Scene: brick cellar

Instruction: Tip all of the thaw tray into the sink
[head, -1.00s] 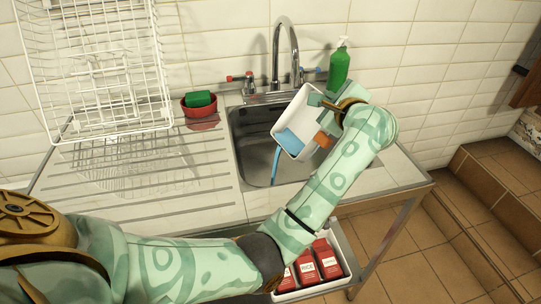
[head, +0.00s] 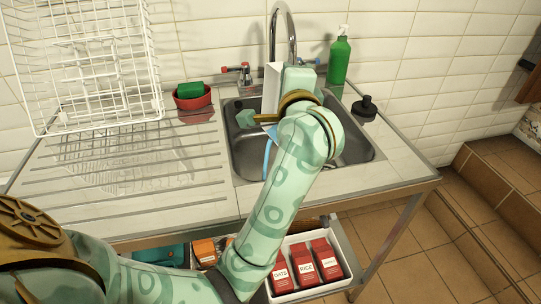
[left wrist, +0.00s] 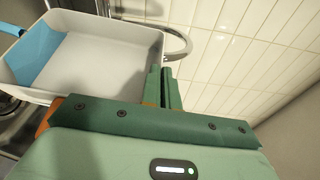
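The white thaw tray (head: 271,88) is tilted steeply over the sink (head: 350,150), nearly edge-on in the head view. My left gripper (head: 297,80) is shut on its wall from the right. In the left wrist view I look into the tray (left wrist: 105,60); my left gripper's fingers (left wrist: 165,88) are at its right wall. Blue water (left wrist: 35,50) lies in the tray's left corner. A thin blue stream (head: 267,160) falls below the tray into the basin. The amount of water is hard to judge. My right gripper is not in view.
The tap (head: 284,25) arches behind the tray, close to it. A green soap bottle (head: 339,60) and black plug (head: 365,107) stand right of it. A red bowl with a green sponge (head: 192,96) and white rack (head: 85,65) are left. Below is a crate of red packets (head: 305,262).

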